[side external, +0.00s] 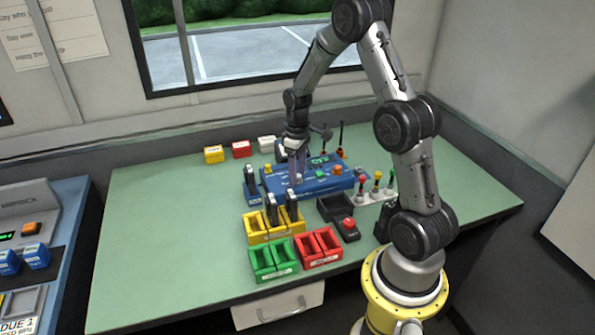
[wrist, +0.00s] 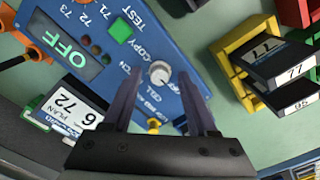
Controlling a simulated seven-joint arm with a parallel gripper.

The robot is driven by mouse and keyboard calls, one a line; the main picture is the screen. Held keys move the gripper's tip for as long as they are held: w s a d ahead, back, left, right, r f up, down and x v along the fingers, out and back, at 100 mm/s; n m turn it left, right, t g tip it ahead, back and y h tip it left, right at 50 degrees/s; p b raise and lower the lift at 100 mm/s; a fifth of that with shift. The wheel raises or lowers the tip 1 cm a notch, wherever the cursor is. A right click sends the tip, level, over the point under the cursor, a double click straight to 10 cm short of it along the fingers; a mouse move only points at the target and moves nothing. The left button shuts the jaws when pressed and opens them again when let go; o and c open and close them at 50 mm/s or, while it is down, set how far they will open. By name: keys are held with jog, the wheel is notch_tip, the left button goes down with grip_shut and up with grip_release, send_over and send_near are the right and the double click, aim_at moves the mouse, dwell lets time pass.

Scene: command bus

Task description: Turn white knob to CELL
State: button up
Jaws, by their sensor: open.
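The white knob (wrist: 160,72) is a small round dial on the blue panel (wrist: 190,42). Small labels, one reading CELL, are printed around it; which one its mark points at is too small to tell. My gripper (wrist: 156,80) is open, with its two dark fingers on either side of the knob in the wrist view. I cannot tell whether the fingers touch it. In the side view my gripper (side external: 296,172) points down over the left part of the blue panel (side external: 325,190), and the knob is mostly hidden there.
A display (wrist: 62,42) on the panel reads OFF. Yellow bins (side external: 270,237) with dark handsets, green bins (side external: 273,262) and red bins (side external: 318,248) stand in front of the panel. The table's left side is clear.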

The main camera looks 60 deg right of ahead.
grip_shut()
jog(key=shift+m, duration=0.3)
jog(key=m, duration=0.5)
jog(key=shift+r, duration=0.1)
jog(key=m, duration=0.6)
dwell(0.6)
grip_release()
dwell(0.4)
